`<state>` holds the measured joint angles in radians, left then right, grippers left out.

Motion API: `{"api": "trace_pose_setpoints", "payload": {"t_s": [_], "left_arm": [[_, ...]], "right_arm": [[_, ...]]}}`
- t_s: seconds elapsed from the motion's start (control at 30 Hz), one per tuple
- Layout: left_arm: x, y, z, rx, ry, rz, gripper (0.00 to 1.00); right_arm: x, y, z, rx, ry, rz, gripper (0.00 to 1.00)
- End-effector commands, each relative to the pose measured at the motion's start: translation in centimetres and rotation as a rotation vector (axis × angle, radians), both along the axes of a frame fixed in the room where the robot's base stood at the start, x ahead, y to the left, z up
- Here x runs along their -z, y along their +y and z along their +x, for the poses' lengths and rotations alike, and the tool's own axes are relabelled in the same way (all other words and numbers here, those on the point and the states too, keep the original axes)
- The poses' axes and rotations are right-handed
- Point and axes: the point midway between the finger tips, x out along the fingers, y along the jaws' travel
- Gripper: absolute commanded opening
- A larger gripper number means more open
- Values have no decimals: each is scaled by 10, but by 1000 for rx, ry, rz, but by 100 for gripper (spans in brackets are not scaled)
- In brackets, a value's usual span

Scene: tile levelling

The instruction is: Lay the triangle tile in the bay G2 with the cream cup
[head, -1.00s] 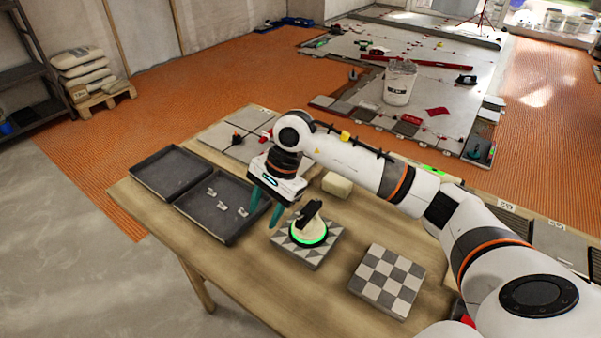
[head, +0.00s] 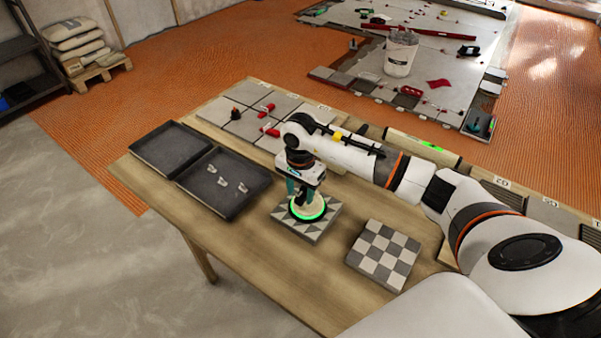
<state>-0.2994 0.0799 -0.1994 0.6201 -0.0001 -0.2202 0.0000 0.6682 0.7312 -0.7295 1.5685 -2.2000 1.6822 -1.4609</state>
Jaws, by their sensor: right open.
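The triangle tile (head: 285,221), patterned in grey and pale triangles, lies flat on the wooden table. The cream cup (head: 297,214), with a lit green ring round its base, stands on top of the tile. My right gripper (head: 304,196) points down at the cup's handle, its teal fingers open on either side of it; the handle is mostly hidden, and I cannot tell whether the fingers touch it. A ribbed grey bay (head: 495,191) at the right has a small tag that seems to read G2. My left gripper is not in view.
A checkered tile (head: 384,255) lies right of the triangle tile. Two dark trays (head: 172,150) stand at the left, one holding small white pieces (head: 225,184). Grey tiles with red clamps (head: 268,107) lie at the back. The table's front is clear.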

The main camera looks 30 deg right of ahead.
Motion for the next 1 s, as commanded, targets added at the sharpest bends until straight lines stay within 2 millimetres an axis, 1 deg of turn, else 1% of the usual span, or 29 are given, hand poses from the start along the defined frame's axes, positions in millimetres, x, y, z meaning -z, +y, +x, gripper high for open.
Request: {"api": "trace_pose_setpoints", "payload": {"t_s": [0.1,0.2,0.47,0.57,0.7,0.73,0.77,0.83,0.87,0.9,0.97,1.0], "left_arm": [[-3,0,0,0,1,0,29],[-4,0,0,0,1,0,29],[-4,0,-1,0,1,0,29],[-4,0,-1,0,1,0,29],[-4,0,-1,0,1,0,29],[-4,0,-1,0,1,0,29],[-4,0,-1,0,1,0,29],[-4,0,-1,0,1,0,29],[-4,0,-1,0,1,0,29],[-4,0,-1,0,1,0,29],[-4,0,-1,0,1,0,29],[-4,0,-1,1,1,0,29]], "right_arm": [[10,0,0,2,2,1,45],[14,0,0,0,0,0,45],[15,0,0,0,-1,0,45],[15,0,0,0,-1,0,31],[15,0,0,0,-1,0,8],[15,0,0,0,-1,0,3],[15,0,0,0,-1,0,0],[15,0,0,0,-1,0,0],[15,0,0,0,-1,0,18],[15,0,0,0,-1,0,12],[15,0,0,0,-1,0,2],[15,0,0,0,-1,0,0]]}}
